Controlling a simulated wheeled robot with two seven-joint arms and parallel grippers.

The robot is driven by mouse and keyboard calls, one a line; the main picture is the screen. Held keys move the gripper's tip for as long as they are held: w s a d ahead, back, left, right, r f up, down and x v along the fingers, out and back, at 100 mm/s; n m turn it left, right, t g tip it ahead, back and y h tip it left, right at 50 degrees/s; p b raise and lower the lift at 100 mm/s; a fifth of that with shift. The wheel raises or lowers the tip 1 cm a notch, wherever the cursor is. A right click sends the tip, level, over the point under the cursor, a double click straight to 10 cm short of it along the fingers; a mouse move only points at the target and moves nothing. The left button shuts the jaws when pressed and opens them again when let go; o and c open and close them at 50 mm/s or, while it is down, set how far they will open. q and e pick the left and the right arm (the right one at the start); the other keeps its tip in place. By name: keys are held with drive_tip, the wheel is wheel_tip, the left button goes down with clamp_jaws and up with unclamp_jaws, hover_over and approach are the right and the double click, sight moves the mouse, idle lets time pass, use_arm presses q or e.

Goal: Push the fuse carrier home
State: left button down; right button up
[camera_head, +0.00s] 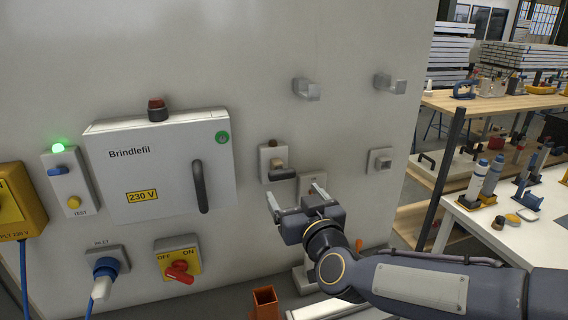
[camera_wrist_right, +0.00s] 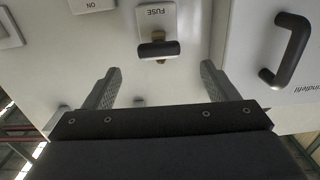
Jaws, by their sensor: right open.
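The fuse carrier (camera_head: 279,176) has a dark bar handle and sits in a pale plate (camera_head: 267,153) on the wall panel. In the right wrist view the carrier (camera_wrist_right: 158,50) stands out from the plate marked FUSE (camera_wrist_right: 154,17), with a brass-coloured part showing between them. My right gripper (camera_head: 293,193) is open and empty, just below and in front of the carrier. In the right wrist view its two fingers (camera_wrist_right: 160,72) point toward the panel on either side of the handle's line, apart from it. My left gripper is not in view.
The Brindlefil box (camera_head: 165,180) with a dark handle (camera_head: 200,186) is left of the carrier. A small plate (camera_head: 311,184) and a square switch (camera_head: 380,161) are to the right. Two hooks (camera_head: 306,90) (camera_head: 390,83) project above. A red-handled OFF/ON switch (camera_head: 178,266) is lower left.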

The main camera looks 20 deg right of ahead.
sight(284, 176)
drive_tip(key=w, duration=0.8)
drive_tip(key=shift+a+r+p, duration=0.1)
drive_tip(key=shift+r+p, duration=0.05)
drive_tip(key=shift+p, duration=0.2)
drive_tip(key=shift+s, duration=0.1)
